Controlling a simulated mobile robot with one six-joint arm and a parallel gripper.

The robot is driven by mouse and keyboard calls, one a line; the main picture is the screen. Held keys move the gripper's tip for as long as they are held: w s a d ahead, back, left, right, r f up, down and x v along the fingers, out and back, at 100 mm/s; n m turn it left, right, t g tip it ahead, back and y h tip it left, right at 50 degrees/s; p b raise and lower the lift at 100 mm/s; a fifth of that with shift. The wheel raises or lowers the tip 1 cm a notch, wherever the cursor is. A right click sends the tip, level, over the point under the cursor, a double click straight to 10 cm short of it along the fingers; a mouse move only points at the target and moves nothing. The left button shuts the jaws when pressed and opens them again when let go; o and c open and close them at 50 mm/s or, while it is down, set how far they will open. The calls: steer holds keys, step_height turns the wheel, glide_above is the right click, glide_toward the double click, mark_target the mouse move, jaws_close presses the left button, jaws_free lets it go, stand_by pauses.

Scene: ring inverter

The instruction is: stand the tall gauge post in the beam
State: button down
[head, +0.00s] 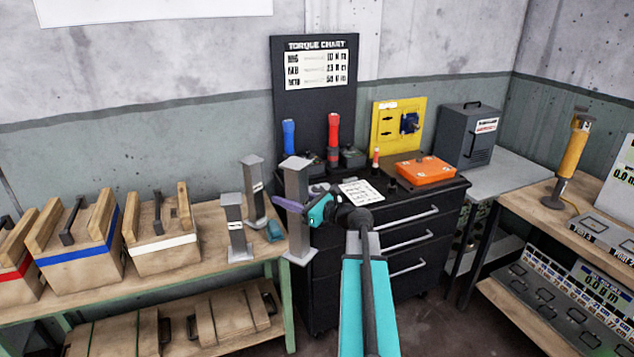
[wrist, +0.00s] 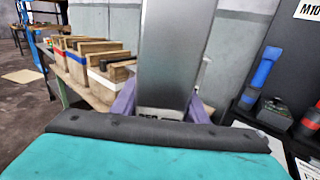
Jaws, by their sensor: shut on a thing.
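The tall gauge post (head: 298,182) is a grey upright column with square end plates, in front of the bench's right end in the head view. My gripper (head: 288,204) is shut on it around mid-height, its purple fingers on either side. In the wrist view the post (wrist: 175,65) rises upright between the fingers of my gripper (wrist: 163,106), its lower part hidden by my gripper. It looks the longest of the grey posts. A short post (head: 235,225) and a middle post (head: 253,190) stand on the bench to its left. I cannot make out a beam.
The wooden bench (head: 205,222) holds boxes with blue and white bands. A black drawer cabinet (head: 380,250) with tools and an orange case (head: 424,170) stands behind my arm. At right, a yellow post-like device (head: 574,150) stands on a bench above several displays.

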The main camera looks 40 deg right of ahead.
steer(key=a+f+n+g+y, duration=0.2)
steer(key=a+y, duration=0.1)
steer(key=a, duration=0.8)
steer(key=s+a+f+n+g+y, duration=0.1)
steer(key=a+f+n+g+y, duration=0.1)
steer(key=a, duration=1)
steer(key=s+a+f+n+g+y, duration=0.1)
steer(key=a+f+n+g+y, duration=0.1)
steer(key=a, duration=1)
step_height(320, 180, down, 2)
steer(key=shift+a+f+n+y, duration=0.1)
steer(key=shift+a+n+y, duration=0.15)
steer(key=shift+n+y, duration=0.55)
steer(key=shift+s+a, duration=0.1)
